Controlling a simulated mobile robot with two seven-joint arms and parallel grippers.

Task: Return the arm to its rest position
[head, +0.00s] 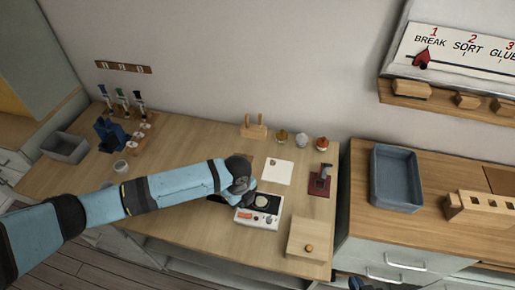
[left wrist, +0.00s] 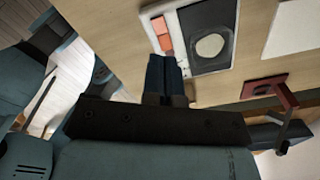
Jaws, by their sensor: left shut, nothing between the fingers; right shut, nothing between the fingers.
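My left arm (head: 150,192) reaches in from the left over the wooden table. Its gripper (left wrist: 166,72) is shut and empty in the left wrist view, fingertips beside a white device (left wrist: 188,15). In the head view the arm's dark wrist partly hides this gripper. The device shows there too (head: 245,224), with a dark plate, a pale round piece (head: 261,202) and an orange part. My right gripper (head: 357,284) shows only as a small dark blue piece at the bottom edge, shut and empty.
Small jars (head: 302,140) stand behind. A blue stand (head: 110,134) and grey bin (head: 66,147) are far left. A grey tray (head: 397,178) is on the right counter.

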